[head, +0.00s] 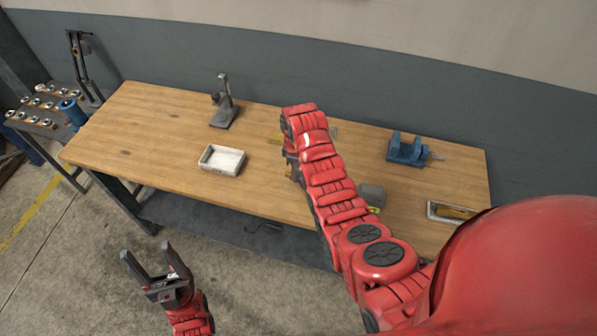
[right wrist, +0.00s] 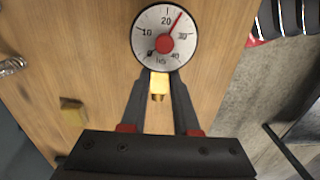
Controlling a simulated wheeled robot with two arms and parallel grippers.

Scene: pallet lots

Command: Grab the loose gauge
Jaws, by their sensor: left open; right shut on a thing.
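The gauge (right wrist: 152,28) is round, with a white numbered dial, a red needle and a brass stem. In the right wrist view my right gripper (right wrist: 158,83) is shut on its stem, with the dial just beyond the fingertips. The wooden bench top shows behind it. In the head view my red right arm reaches over the bench and hides most of this gripper and the gauge. My left gripper (head: 157,263) is open and empty, over the floor in front of the bench.
A white tray (head: 207,168) and a grey stand (head: 224,112) are on the bench (head: 140,135), left of my right arm. A blue vise (head: 407,150), a grey block (head: 373,194) and another tray (head: 432,212) lie to the right. A side rack (head: 60,115) stands at the left.

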